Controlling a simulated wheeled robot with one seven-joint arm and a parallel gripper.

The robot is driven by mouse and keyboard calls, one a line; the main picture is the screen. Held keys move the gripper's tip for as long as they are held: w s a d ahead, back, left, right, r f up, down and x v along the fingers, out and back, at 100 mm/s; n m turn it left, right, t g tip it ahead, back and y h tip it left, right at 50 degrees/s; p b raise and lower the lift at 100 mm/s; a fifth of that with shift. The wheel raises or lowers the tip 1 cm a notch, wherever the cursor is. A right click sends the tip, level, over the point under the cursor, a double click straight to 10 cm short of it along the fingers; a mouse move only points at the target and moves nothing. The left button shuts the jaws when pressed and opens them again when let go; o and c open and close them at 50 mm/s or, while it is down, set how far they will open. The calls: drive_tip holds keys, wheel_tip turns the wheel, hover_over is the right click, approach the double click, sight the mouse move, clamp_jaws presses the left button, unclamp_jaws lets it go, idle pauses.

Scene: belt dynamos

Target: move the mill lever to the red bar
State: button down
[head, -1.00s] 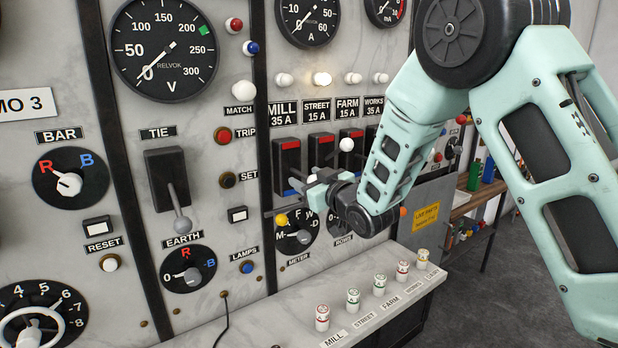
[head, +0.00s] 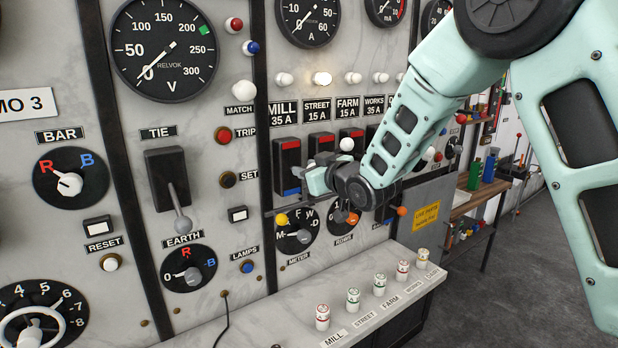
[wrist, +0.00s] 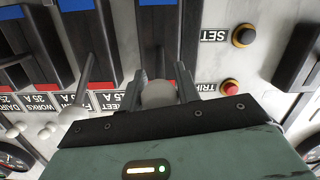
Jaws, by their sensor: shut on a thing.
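The mill switch (head: 287,165) is a black block under the MILL 35 A label, with a red bar (head: 288,144) at its top and a blue bar (head: 291,191) at its bottom. My gripper (head: 313,174) is in front of it, partly hiding its right side. In the wrist view, which is upside down, my gripper (wrist: 160,92) is shut on the mill lever's pale ball knob (wrist: 158,95), one finger on each side. The blue bar shows at the top of this view.
The neighbouring street lever (wrist: 85,85) stands close beside my gripper in the wrist view. Its white ball (head: 347,144) shows in the head view. The TRIP button (wrist: 230,87) and SET button (wrist: 243,36) are on the other side. A shelf with fuses (head: 353,300) juts out below.

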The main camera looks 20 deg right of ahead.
drive_tip(key=shift+w+r+p, duration=0.25)
drive_tip(key=shift+r+p, duration=0.05)
drive_tip(key=shift+r, duration=0.85)
drive_tip(key=shift+w+a+r+g, duration=0.1)
drive_tip(key=shift+w+r+g, duration=0.15)
drive_tip(key=shift+g, duration=0.35)
drive_tip(key=shift+w+r, duration=0.1)
drive_tip(key=shift+r, duration=0.05)
drive_tip(key=shift+w+r, duration=0.1)
drive_tip(key=shift+r, duration=0.05)
drive_tip(key=c, duration=1.1)
unclamp_jaws()
drive_tip(key=shift+o, duration=0.2)
drive_tip(key=shift+f, duration=0.2)
